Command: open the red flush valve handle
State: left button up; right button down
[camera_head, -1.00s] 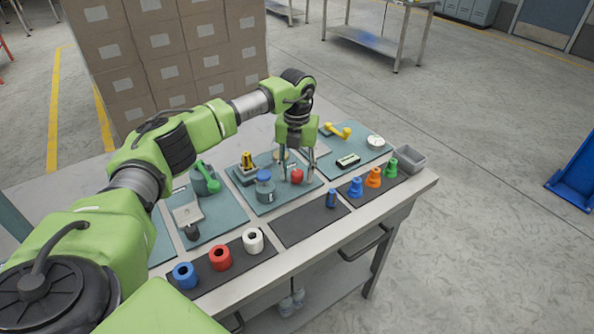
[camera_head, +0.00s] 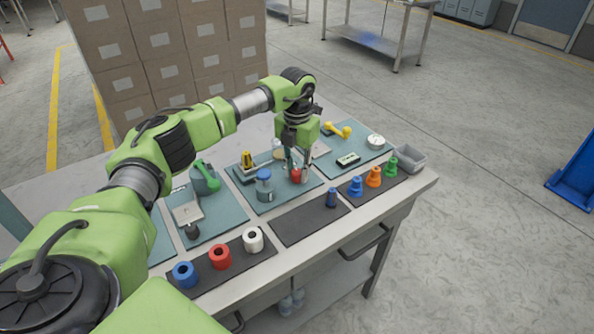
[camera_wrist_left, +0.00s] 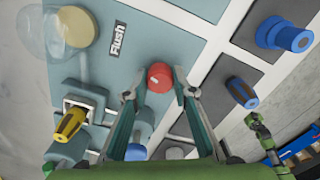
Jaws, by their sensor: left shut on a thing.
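The red flush valve handle (camera_head: 296,175) is a small round red knob on a teal panel of the bench. In the left wrist view the red handle (camera_wrist_left: 160,76) has a pale mark on its face and sits near a "Flush" label (camera_wrist_left: 118,39). My left gripper (camera_head: 298,168) points down over it, with a finger on either side, and is shut on it. In the left wrist view the gripper's fingertips (camera_wrist_left: 160,93) flank the handle, and their exact contact is hard to see.
A blue-topped cylinder (camera_head: 264,186) and a yellow-and-black handle (camera_head: 247,161) stand close to the left. Blue, orange and green fittings (camera_head: 373,177) line the right front. A grey bin (camera_head: 411,158) is at the right edge. The dark front mat (camera_head: 300,225) is mostly clear.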

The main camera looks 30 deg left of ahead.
pick_arm(q)
jog(key=m, duration=0.4)
jog(key=shift+m, duration=0.4)
jog(key=m, duration=0.2)
jog(key=shift+m+b, duration=0.3)
jog(key=m, duration=0.4)
jog(key=shift+m+b, duration=0.3)
jog(key=shift+m, duration=1)
jog(key=o, duration=1.1)
